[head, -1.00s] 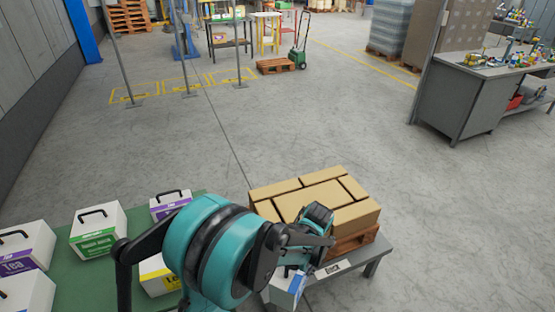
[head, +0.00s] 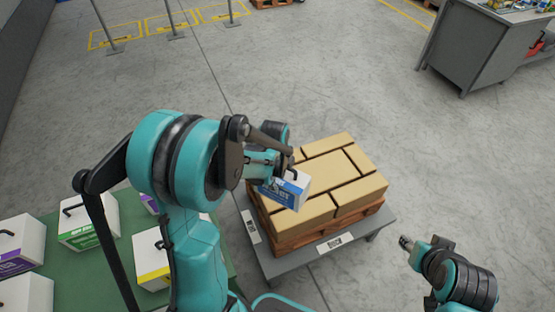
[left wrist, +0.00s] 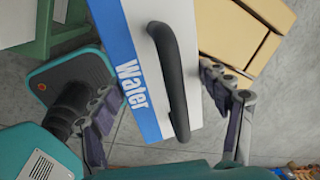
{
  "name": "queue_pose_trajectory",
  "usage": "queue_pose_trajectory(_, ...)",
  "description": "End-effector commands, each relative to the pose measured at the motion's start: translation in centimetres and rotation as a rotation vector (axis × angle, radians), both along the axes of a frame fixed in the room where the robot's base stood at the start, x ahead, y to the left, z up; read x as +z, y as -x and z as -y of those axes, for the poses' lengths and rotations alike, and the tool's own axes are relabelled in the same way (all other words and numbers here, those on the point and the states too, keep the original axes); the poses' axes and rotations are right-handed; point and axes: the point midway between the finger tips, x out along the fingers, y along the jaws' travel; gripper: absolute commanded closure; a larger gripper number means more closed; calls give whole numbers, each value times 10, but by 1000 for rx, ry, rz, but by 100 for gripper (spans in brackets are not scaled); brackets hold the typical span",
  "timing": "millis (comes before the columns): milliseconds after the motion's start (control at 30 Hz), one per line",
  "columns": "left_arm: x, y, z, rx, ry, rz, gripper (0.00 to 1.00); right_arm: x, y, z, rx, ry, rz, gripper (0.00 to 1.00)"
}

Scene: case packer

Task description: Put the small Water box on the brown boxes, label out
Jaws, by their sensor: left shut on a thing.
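The small Water box (head: 290,190) is white with a blue label band and a black handle. My left gripper (head: 278,175) is shut on it and holds it over the left part of the brown boxes (head: 345,165). In the left wrist view the box (left wrist: 183,112) sits between the two fingers (left wrist: 165,85), with its handle and the word "Water" showing. In the head view the blue band faces the near side. Its exact height over the brown boxes cannot be told. My right gripper (head: 408,244) is at the lower right, apart from the boxes; its fingers are too small to read.
The brown boxes lie on a wooden pallet (head: 330,228) on a grey table (head: 290,268). Several white handled boxes, such as a green-labelled one (head: 88,217), stand on a green table (head: 85,285) at left. A grey workbench (head: 470,55) stands far right. Open floor lies between.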

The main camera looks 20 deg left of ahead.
Motion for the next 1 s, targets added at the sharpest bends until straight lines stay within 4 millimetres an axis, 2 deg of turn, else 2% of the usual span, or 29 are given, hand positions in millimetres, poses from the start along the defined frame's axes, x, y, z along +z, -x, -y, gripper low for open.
queue_pose_trajectory(33,9,-3,-6,-89,1,0,84,8,0,0,0,0,0,60)
queue_pose_trajectory(200,21,-9,-16,-399,0,0,84,18,0,0,0,0,0,60)
queue_pose_trajectory(400,28,-12,-22,-593,-2,-1,84,22,0,0,0,0,0,60)
queue_pose_trajectory(533,23,-12,-23,-626,-2,-2,84,19,0,0,0,0,0,60)
queue_pose_trajectory(667,9,-12,-22,-627,-3,-2,84,8,0,0,0,0,0,60)
queue_pose_trajectory(1000,14,-12,-22,-626,-2,-2,84,13,0,0,0,0,0,60)
